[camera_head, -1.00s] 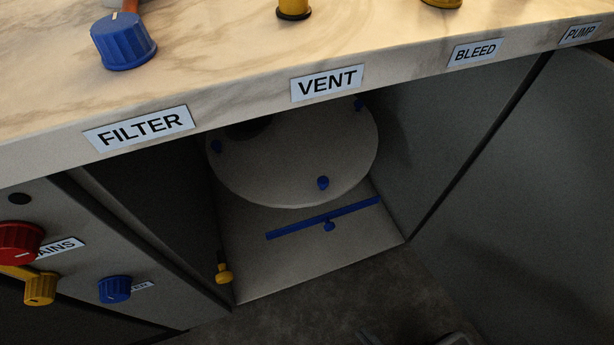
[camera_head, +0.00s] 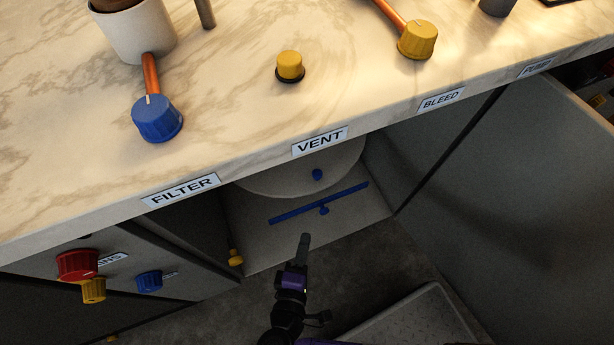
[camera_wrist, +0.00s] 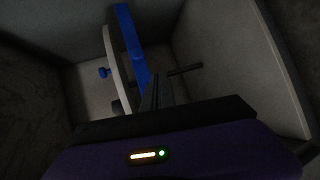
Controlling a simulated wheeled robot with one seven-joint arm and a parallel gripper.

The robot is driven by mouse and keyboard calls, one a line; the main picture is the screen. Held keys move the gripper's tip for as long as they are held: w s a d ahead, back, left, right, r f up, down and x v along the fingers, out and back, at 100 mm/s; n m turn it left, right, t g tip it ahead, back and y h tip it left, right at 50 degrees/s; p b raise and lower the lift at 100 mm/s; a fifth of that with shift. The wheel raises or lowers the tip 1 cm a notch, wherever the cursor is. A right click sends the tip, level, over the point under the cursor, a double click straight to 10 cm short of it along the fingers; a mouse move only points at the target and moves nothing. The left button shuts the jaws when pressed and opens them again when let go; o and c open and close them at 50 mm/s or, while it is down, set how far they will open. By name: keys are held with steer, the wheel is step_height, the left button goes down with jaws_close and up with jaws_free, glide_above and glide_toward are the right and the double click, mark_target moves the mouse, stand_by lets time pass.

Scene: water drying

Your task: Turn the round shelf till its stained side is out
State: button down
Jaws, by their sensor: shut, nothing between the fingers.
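The round shelf (camera_head: 285,184) is a pale disc inside the open cabinet under the counter; its back part is hidden by the counter edge. One blue peg (camera_head: 317,174) shows near its front rim. I see no stain on the visible part. A long blue bar (camera_head: 345,193) with a small blue knob (camera_head: 323,210) lies in front of the disc. My gripper (camera_head: 304,238) is shut and empty, in front of the cabinet opening, apart from the shelf in the head view. In the wrist view the shelf's edge (camera_wrist: 112,55) and the blue bar (camera_wrist: 129,35) are ahead of my fingers (camera_wrist: 155,88).
The marble counter (camera_head: 225,120) overhangs the cabinet. An open door panel (camera_head: 490,190) stands at the right. A yellow knob (camera_head: 236,257) sits at the cabinet's left front edge. A red knob (camera_head: 77,264) and a blue knob (camera_head: 149,281) stick out from the left panel.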

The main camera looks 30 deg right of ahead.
mark_target(307, 193)
steer(key=w+a+r+m+t+h+p, duration=0.1)
steer(key=a+r, duration=0.1)
steer(key=r, duration=0.3)
steer(key=w+a+r+t+h, duration=0.1)
steer(key=a+r+h, duration=0.1)
steer(key=a+r, duration=0.15)
steer(key=x, duration=0.3)
steer(key=d+r+x, duration=0.1)
steer(key=x, duration=0.3)
steer(key=s+x, duration=0.1)
steer(key=x, duration=0.3)
steer(key=shift+d+r, duration=0.2)
steer(key=shift+d, duration=0.15)
steer(key=shift+w+d, duration=0.15)
steer(key=shift+d, duration=0.8)
